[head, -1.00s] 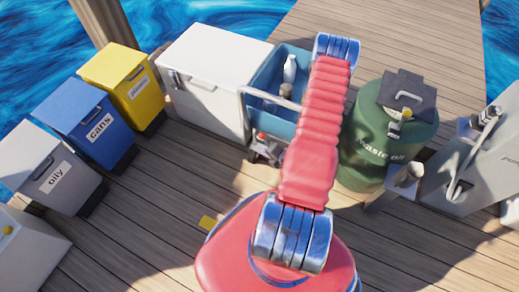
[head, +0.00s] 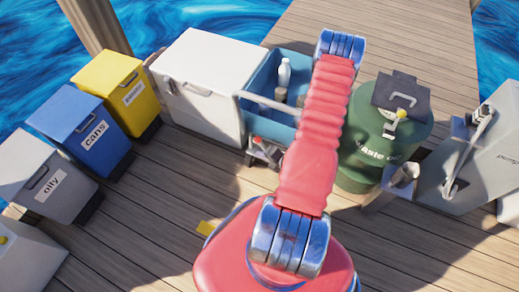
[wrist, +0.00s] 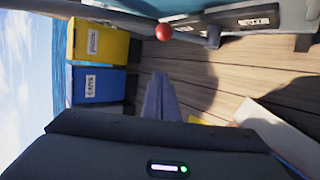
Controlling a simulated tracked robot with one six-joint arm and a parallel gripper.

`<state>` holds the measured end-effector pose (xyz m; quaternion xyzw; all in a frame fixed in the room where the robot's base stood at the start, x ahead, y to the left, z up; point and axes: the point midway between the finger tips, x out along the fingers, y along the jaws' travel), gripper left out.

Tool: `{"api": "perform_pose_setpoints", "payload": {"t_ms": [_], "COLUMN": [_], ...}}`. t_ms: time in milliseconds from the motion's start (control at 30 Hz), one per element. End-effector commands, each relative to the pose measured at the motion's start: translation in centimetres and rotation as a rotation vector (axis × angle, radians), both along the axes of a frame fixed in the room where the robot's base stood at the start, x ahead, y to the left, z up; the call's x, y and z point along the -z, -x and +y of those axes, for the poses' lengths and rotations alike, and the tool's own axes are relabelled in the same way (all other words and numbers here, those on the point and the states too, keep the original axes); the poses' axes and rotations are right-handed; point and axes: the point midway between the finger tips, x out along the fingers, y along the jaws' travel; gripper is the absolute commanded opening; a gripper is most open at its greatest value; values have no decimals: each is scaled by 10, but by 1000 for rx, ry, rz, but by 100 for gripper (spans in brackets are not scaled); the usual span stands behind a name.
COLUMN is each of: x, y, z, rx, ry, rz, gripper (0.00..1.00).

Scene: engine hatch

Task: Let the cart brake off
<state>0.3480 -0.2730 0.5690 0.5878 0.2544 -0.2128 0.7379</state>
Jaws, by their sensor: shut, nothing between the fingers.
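The cart is a blue tub (head: 262,73) with a pale rail handle, standing between a white chest and a green drum. In the wrist view the red knob (wrist: 163,32) is near the top, beside a grey bar and dark plates with white labels too small to read. My gripper (wrist: 160,78) is shut and empty, with its bluish fingers pointing up the picture toward the knob, apart from it. In the head view my gripper is hidden.
Grey "oily" (head: 50,180), blue "cans" (head: 90,130) and yellow (head: 118,88) bins stand at the left. The white chest (head: 205,80) and green waste oil drum (head: 380,150) flank the cart. A grey cabinet (head: 470,165) is at the right.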

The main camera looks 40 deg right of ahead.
Motion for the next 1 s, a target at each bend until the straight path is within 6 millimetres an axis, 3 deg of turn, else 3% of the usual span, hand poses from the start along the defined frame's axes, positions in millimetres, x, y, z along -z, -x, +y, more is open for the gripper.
{"api": "perform_pose_setpoints", "payload": {"t_ms": [567,1000], "x": [5,40], "y": [-10,-54], "z": [2,1], "rx": [-1,-3], "ry": [0,1], "rz": [0,0], "gripper": [0,0]}}
